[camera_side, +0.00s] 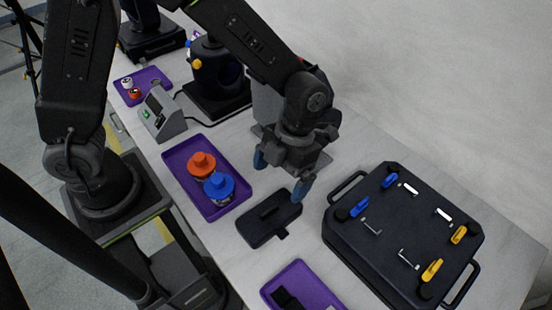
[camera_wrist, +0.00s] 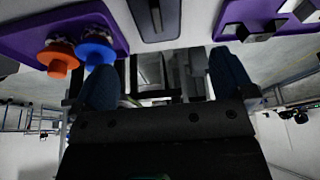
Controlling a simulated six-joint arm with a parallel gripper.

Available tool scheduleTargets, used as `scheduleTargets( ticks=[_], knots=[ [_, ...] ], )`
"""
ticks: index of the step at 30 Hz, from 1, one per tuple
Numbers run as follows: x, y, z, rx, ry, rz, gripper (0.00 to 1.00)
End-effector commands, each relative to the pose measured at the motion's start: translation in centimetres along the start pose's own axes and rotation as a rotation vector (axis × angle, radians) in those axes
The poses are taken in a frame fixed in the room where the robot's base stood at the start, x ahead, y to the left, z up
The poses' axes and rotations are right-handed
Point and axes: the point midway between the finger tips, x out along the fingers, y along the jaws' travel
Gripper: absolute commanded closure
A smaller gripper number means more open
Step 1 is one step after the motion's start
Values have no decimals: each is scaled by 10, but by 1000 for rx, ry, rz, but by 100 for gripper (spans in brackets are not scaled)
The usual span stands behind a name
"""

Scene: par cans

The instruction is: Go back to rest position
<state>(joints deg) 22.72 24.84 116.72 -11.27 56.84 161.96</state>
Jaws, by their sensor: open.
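My gripper (camera_side: 281,174) is open, with its two blue fingertips apart and nothing between them. It hangs above the table, behind the dark flat block and to the right of the purple tray. In the wrist view my gripper (camera_wrist: 165,80) shows its two dark blue fingers spread wide. An orange-lidded can (camera_side: 202,164) and a blue-lidded can (camera_side: 219,187) stand side by side in the purple tray (camera_side: 181,158). Both cans also show in the wrist view, orange (camera_wrist: 58,55) and blue (camera_wrist: 96,45), at the upper left.
A dark flat block with a handle (camera_side: 262,228) lies in front of my gripper. A large black case (camera_side: 400,235) with blue and yellow clips stands at the right. A second purple tray (camera_side: 296,274) is at the front edge. A grey control box (camera_side: 163,115) stands at the left.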

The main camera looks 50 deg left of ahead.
Motion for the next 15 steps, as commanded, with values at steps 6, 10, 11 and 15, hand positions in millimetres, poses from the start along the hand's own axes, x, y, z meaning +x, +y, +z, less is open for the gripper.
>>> scheduleTargets(
  ticks=[6, 10, 11, 15],
  knots=[
    [-75, 17, 30, -397, -306, -271, 0],
    [-99, 35, 14, -700, -331, -345, 0],
    [-104, 39, 9, -772, -333, -363, 0],
    [-124, 61, -14, -1129, -339, -460, 0]
  ],
)
